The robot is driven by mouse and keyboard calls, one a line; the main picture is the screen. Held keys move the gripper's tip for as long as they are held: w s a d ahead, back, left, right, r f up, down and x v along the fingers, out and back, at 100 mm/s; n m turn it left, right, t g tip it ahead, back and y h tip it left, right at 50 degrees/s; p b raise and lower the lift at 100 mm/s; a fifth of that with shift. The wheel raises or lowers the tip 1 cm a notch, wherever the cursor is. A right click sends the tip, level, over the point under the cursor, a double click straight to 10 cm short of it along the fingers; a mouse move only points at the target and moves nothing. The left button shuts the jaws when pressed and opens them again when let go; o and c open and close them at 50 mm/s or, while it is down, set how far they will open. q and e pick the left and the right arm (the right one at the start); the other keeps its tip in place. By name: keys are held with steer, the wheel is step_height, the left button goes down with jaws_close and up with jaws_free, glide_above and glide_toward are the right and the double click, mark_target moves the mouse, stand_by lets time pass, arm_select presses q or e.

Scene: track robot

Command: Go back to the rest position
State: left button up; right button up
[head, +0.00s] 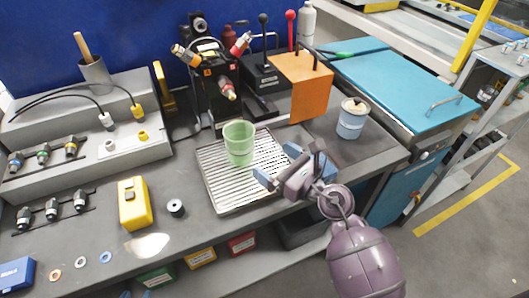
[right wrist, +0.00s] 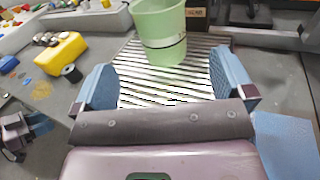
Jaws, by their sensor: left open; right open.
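My right gripper (head: 280,167) is open and empty, above the right edge of a ridged metal tray (head: 216,189). A translucent green cup (head: 239,144) stands upright on the tray, beyond the fingers and apart from them. In the right wrist view, the open fingers of the right gripper (right wrist: 165,88) frame bare tray, with the green cup (right wrist: 160,30) ahead of them. My left gripper (right wrist: 26,132) shows at the left edge of the right wrist view, low in front of the bench.
A yellow box (head: 133,204) and a black roll (head: 176,208) lie left of the tray. An orange panel (head: 301,86) and a lidded jar (head: 352,119) stand to the right. Bins sit on a shelf under the bench. Open floor (head: 460,245) lies at right.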

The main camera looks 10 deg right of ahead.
steer(key=shift+s+d, duration=0.2)
steer(key=shift+s, duration=0.05)
stand_by(0.4)
